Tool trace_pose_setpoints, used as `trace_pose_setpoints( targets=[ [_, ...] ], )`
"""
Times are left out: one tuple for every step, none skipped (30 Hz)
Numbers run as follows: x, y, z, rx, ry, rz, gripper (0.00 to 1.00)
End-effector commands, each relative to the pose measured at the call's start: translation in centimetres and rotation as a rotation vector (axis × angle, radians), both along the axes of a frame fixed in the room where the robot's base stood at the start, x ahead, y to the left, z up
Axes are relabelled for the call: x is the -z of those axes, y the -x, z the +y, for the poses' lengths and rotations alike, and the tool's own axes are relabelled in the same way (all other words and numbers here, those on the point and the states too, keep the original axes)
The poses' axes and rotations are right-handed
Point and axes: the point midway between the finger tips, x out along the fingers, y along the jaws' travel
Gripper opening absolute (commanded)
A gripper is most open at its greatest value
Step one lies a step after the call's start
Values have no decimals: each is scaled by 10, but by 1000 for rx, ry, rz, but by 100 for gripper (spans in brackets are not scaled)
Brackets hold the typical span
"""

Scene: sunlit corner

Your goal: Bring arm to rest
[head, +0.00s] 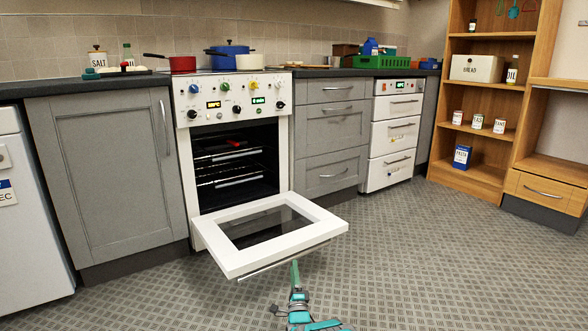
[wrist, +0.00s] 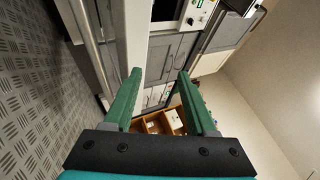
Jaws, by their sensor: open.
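My gripper (head: 294,268) is low in the front of the head view, just before the lower edge of the open oven door (head: 240,262). In the wrist view my gripper (wrist: 159,74) shows two green fingers standing well apart, with nothing held between them. In the head view the fingers line up and their gap does not show. My teal arm (head: 305,318) reaches in from the bottom edge. Whether the gripper touches the door cannot be told.
The white oven (head: 238,115) stands open, with racks and a small red thing (head: 234,143) inside. Grey drawers (head: 331,134), white drawers (head: 394,140) and a wooden shelf (head: 470,120) line the back. Patterned floor (head: 430,260) is clear to the right.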

Motion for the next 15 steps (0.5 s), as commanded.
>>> trace_pose_setpoints(
  targets=[
    [-14, -8, -2, 11, 27, 20, 57],
    [-18, -12, -3, 17, 47, 41, 57],
    [-23, -18, -4, 27, 78, 72, 57],
    [-29, -22, -6, 34, 100, 95, 57],
    [-33, -25, -7, 40, 125, 122, 57],
    [-38, -28, -9, 47, 158, 154, 57],
    [-43, -31, -10, 52, 183, 179, 57],
    [-49, -33, -12, 58, 207, 199, 57],
    [-53, -35, -14, 63, 240, 233, 57],
    [-58, -36, -15, 67, 265, 256, 57],
    [-63, -37, -17, 70, 289, 279, 57],
    [-66, -36, -20, 72, 323, 316, 57],
    [-71, -36, -22, 75, 348, 337, 57],
    [-76, -36, -24, 77, 373, 361, 57],
    [-81, -34, -27, 79, 406, 390, 57]
  ],
)
